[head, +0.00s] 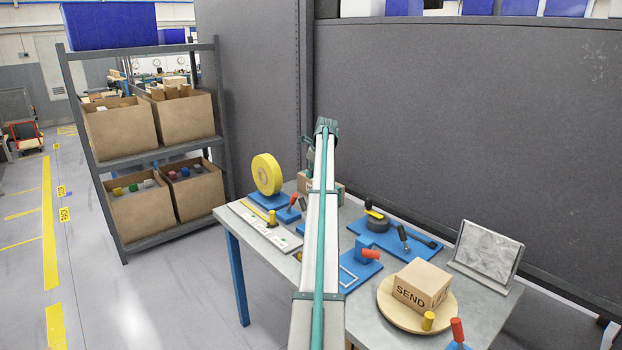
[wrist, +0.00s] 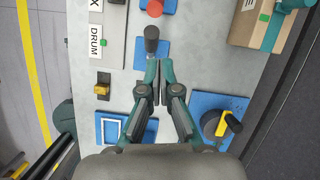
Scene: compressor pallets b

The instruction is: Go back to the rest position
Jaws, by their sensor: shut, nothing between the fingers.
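My gripper (wrist: 160,72) shows in the wrist view with its two fingers together and nothing between them. It hangs over the grey worktable (wrist: 190,60), with its tips just below a black-knobbed lever (wrist: 152,46) in the picture. Whether the tips touch anything cannot be told. In the head view my arm reaches across the table, and the fingers are largely hidden behind it.
A black disc with a yellow handle (wrist: 220,124) sits at right, a white frame on a blue plate (wrist: 112,128) at left. A cardboard box (wrist: 262,26) stands top right. In the head view, a SEND box (head: 421,286) sits on a round board; a shelf rack (head: 150,155) stands left.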

